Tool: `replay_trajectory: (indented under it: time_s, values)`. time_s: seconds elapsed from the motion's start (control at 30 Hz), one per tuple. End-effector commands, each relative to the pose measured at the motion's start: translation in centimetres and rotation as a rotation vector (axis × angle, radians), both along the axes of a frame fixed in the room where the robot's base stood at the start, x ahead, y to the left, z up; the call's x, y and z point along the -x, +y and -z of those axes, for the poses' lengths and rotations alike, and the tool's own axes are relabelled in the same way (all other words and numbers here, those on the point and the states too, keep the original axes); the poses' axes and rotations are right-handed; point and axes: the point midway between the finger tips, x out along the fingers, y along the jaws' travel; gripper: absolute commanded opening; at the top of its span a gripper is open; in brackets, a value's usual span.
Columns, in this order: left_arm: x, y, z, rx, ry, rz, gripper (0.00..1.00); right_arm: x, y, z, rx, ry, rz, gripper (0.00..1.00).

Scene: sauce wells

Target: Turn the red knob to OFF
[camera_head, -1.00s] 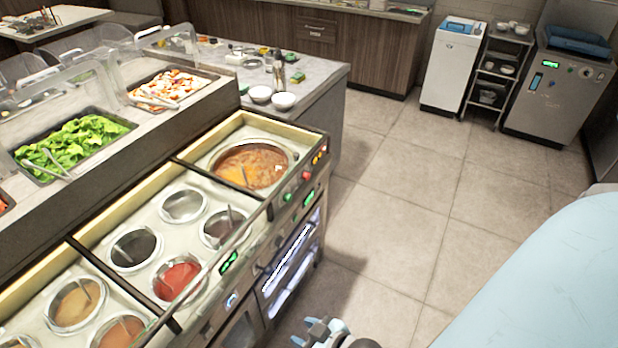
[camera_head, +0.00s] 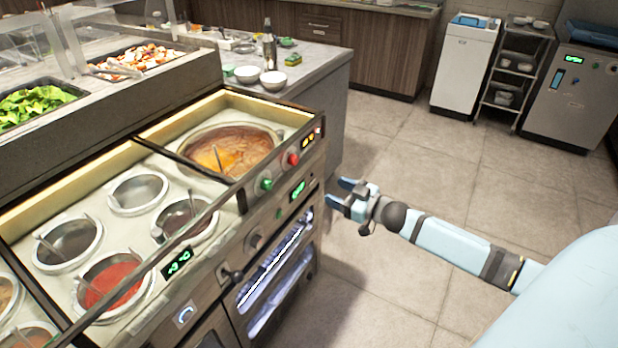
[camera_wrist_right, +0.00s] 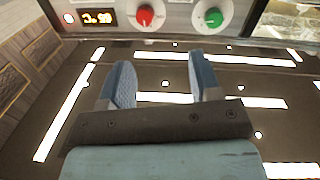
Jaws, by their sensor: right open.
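The red knob (camera_head: 293,159) sits on the front panel of the soup well, to the right of a green knob (camera_head: 266,184). In the right wrist view the red knob (camera_wrist_right: 146,16) is at the top, left of the green knob (camera_wrist_right: 213,18), with a white pointer mark on its face. My right gripper (camera_head: 340,193) is open and empty, out in front of the panel and apart from the knob. Its two blue fingers (camera_wrist_right: 160,85) show below the knobs in the right wrist view. My left gripper is not in view.
A lit display (camera_head: 311,138) is beside the red knob. A rail (camera_head: 215,207) runs along the counter's front above the panel. The soup well (camera_head: 228,150) and several sauce wells are set in the counter. The floor (camera_head: 430,180) to the right is clear.

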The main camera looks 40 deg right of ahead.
Motion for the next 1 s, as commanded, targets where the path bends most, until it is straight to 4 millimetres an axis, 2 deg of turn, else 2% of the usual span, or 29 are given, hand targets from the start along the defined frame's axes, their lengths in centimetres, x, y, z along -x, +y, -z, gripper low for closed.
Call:
replay_trajectory:
  time_s: [0.03,0.13,0.27,0.47,0.8,1.0]
  values:
    - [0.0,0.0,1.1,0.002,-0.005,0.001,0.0,-0.7,-1.0,0.3,0.008,-0.016,-0.011,0.58]
    - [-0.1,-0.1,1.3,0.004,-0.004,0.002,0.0,-1.4,-1.9,-0.5,0.006,-0.029,-0.026,0.58]
    - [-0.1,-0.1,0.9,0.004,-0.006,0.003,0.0,-2.1,-2.1,-1.0,0.005,-0.034,-0.031,0.58]
    - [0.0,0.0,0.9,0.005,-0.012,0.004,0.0,-4.5,-1.2,-1.1,0.006,-0.036,-0.032,0.58]
    - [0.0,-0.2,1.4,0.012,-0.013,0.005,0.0,-10.3,0.9,-1.0,0.004,-0.034,-0.029,0.58]
    - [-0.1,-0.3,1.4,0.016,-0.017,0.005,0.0,-13.0,1.9,-1.0,0.003,-0.033,-0.029,0.58]
